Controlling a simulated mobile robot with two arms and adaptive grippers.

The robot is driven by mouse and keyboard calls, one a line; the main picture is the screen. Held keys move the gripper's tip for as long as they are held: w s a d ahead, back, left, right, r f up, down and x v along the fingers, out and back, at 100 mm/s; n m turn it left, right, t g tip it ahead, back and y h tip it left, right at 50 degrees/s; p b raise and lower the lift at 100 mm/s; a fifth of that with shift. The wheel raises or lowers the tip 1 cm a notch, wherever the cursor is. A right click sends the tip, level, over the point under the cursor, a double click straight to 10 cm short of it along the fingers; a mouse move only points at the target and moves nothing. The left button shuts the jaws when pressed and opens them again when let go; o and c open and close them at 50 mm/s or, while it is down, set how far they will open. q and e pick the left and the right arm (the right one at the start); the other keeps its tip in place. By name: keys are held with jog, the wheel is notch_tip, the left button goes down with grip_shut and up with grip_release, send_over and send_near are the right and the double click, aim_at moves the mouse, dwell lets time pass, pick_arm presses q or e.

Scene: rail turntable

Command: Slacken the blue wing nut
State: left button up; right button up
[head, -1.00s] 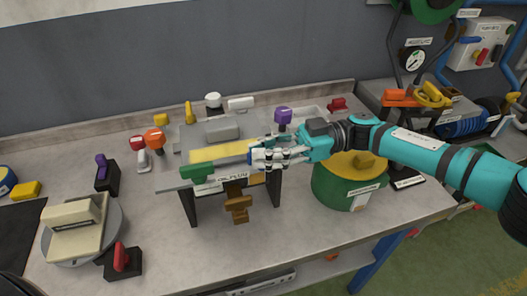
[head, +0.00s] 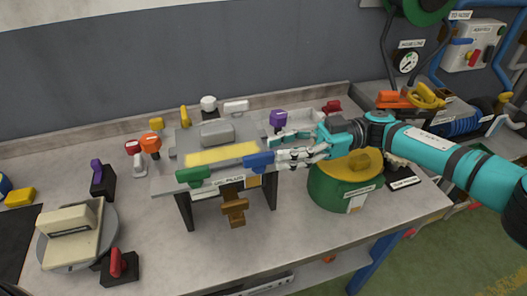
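The blue wing nut (head: 258,161) is a small bar-shaped block at the front right corner of the grey raised fixture (head: 165,185). It lies roughly level and shows clear of the fingers. My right gripper (head: 275,150) is just to the right of it, with its fingers spread and nothing between them. The lower fingers point at the nut's right end; whether they touch it I cannot tell. A green wing nut (head: 193,175) sits at the fixture's front left corner. My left gripper is not in view.
Orange (head: 151,142) and purple (head: 278,119) knobs stand at the fixture's back corners. A green pot with a yellow lid (head: 352,164) stands beneath my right forearm. A brown handle (head: 234,207) hangs at the fixture's front. A turntable with a beige block (head: 72,228) is at left.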

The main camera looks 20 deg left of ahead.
jog(key=v, duration=0.7)
jog(key=shift+a, duration=0.1)
